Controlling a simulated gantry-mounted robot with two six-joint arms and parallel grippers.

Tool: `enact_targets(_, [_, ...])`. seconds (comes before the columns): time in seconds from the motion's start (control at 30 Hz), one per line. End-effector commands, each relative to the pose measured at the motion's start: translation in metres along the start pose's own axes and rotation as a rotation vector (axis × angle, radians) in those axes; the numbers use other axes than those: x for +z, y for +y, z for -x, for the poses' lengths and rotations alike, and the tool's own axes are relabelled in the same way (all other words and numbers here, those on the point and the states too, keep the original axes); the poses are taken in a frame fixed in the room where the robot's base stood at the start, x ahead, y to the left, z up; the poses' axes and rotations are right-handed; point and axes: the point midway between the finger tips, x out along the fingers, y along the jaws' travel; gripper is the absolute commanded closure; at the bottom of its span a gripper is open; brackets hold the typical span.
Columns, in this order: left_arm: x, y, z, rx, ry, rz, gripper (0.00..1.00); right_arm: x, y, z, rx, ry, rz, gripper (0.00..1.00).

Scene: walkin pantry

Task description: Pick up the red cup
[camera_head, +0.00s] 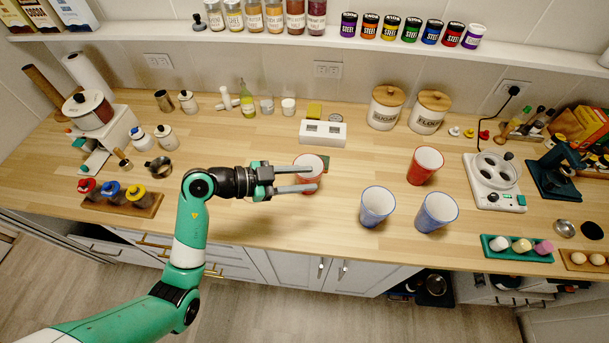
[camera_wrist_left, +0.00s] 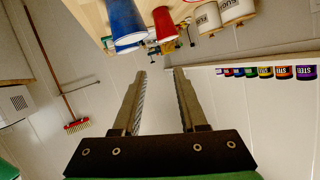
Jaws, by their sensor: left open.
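One red cup (camera_head: 310,160) stands near the middle of the counter, partly hidden behind my left gripper (camera_head: 314,178). The gripper's two fingers are apart and cross in front of this cup in the head view. In the left wrist view, the gripper (camera_wrist_left: 160,73) is open with no cup between its fingers, so it seems to be above the cup rather than around it. A second red cup (camera_head: 424,167) stands farther right; a red cup also shows in the wrist view (camera_wrist_left: 164,24). My right gripper is not in view.
Two blue cups (camera_head: 377,207) (camera_head: 437,213) stand near the counter's front edge, right of the gripper. A white block-like holder (camera_head: 323,133) stands just behind the nearer red cup. Two canisters (camera_head: 386,107) (camera_head: 429,112) stand at the back.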

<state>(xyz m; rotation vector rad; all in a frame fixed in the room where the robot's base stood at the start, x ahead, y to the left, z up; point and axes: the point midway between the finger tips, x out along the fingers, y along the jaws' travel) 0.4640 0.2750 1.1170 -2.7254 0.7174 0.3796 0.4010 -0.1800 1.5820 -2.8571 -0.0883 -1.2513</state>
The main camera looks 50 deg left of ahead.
Motion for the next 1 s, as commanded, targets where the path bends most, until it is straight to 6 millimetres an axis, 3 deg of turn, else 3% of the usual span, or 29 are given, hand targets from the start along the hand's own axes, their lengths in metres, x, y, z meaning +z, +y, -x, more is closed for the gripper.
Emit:
enact_targets(0.03, [0.04,-0.009,0.015,-0.05,-0.056,0.071,0.58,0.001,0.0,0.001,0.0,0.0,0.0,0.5])
enact_targets(0.07, [0.055,-0.013,0.025,-0.072,-0.07,0.107,0.58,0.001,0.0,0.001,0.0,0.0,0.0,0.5])
enact_targets(0.17, [0.077,-0.021,0.044,-0.123,-0.089,0.153,0.58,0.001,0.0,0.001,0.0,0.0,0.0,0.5])
enact_targets(0.37, [0.078,-0.027,0.043,-0.135,-0.088,0.154,0.58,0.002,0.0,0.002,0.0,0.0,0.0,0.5])
enact_targets(0.63, [0.083,-0.032,-0.005,-0.132,-0.087,0.151,0.58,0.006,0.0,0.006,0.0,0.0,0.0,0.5])
enact_targets(0.9, [0.083,-0.034,-0.02,-0.135,-0.086,0.151,0.58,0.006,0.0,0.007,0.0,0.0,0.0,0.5])
enact_targets(1.0, [0.085,-0.034,-0.034,-0.133,-0.086,0.15,0.58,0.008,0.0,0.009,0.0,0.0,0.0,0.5])
